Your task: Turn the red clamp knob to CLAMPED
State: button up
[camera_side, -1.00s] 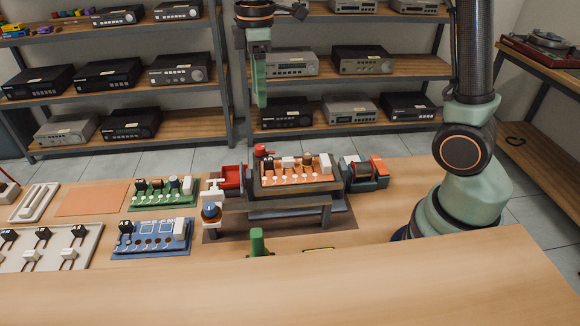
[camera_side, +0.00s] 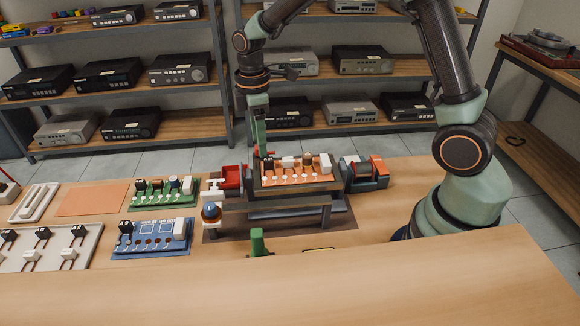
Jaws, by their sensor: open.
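The red clamp knob (camera_side: 270,153) stands at the back left corner of the orange circuit board (camera_side: 292,180), which sits on a raised dark stand (camera_side: 290,205). Only a small bit of red shows, because my gripper (camera_side: 261,150) covers most of it. My gripper points straight down, with its fingertips at the knob's level. It is open. I cannot tell whether the fingers are around the knob or just in front of it, or whether they touch it. The knob's setting and any CLAMPED mark are not readable.
A red bin (camera_side: 231,177) and a white post with a blue-and-orange knob (camera_side: 211,211) stand left of the fixture. A dark box with an orange part (camera_side: 365,172) stands right. Green (camera_side: 164,192) and blue (camera_side: 151,238) boards lie left.

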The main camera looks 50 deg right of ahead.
jog(key=shift+f, duration=0.35)
grip_shut()
